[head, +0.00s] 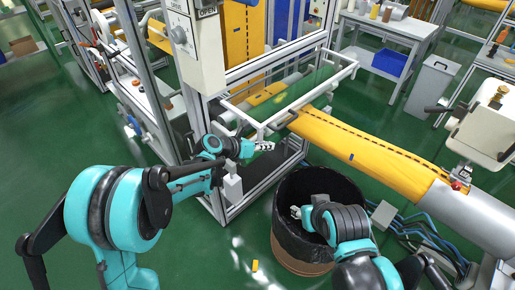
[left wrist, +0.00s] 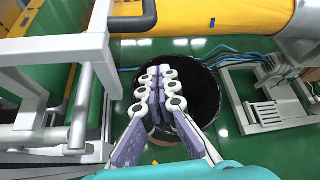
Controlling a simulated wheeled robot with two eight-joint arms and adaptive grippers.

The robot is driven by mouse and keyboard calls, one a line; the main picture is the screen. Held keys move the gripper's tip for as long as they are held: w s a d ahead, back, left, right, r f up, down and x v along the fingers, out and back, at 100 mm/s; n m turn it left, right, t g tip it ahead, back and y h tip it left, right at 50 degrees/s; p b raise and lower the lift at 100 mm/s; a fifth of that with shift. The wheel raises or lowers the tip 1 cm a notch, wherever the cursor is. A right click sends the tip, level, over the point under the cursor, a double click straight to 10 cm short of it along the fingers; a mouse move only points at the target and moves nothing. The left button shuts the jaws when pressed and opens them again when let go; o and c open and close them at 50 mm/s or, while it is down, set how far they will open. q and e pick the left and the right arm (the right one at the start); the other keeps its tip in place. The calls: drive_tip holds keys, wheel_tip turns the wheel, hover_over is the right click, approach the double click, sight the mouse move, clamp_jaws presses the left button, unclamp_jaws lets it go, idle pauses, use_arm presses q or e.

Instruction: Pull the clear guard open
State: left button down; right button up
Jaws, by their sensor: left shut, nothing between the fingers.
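The clear guard (head: 318,98) is a see-through panel in a white frame on the machine, sticking out above the yellow felt tube in the head view. White bars at the left of the left wrist view (left wrist: 82,105) look like part of its frame and handle. My left gripper (head: 266,146) is just below the guard's near corner. Its fingers (left wrist: 165,85) are shut and empty, and appear apart from the bars. My right gripper (head: 297,211) is over the bin, mostly hidden behind its own wrist; its finger state is unclear.
The yellow felt tube (head: 365,160) runs right to a grey roller. The machine's metal posts (head: 212,195) stand close to my left forearm. Blue cables lie on the green floor.

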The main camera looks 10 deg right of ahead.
use_arm(q)
drive_tip(key=shift+w+d+r+b, duration=0.55)
drive_tip(key=shift+w+d+r, duration=0.5)
drive_tip(key=shift+w+r, duration=0.2)
drive_tip(key=shift+r, duration=0.1)
wheel_tip(320, 180, up, 14)
drive_tip(key=w+a+n+g+h+p, duration=0.1)
drive_tip(key=w+a+p, duration=0.1)
drive_tip(key=p, duration=0.6)
drive_tip(key=shift+w+n, duration=0.3)
drive_tip(key=shift+n, duration=0.1)
drive_tip(key=shift+a, duration=0.1)
